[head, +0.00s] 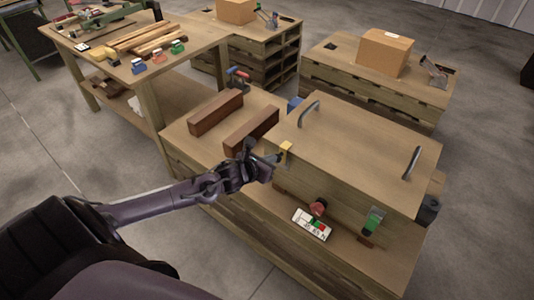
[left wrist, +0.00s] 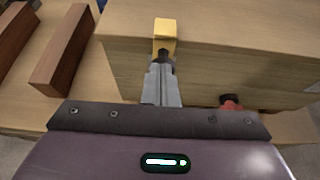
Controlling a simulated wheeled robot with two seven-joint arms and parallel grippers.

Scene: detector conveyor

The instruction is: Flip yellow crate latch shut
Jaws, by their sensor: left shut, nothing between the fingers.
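The wooden crate (head: 350,140) stands on a wooden bench, its lid down, with two dark handles on top. A small yellow latch (head: 286,148) sits at the crate's left top edge; it also shows in the left wrist view (left wrist: 165,28), folded over the lid edge. My left gripper (head: 277,158) is shut and empty, its fingertips (left wrist: 162,60) at the lower end of the latch. They look very close to it or touching; I cannot tell which. The fingertips partly cover the latch's lower part. My right gripper is not in view.
Two brown wooden blocks (head: 215,112) lie on the bench left of the crate. A red knob (head: 318,207), a green item (head: 373,220) and a white panel (head: 312,225) are at the crate's front. A workbench (head: 130,72) stands behind left.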

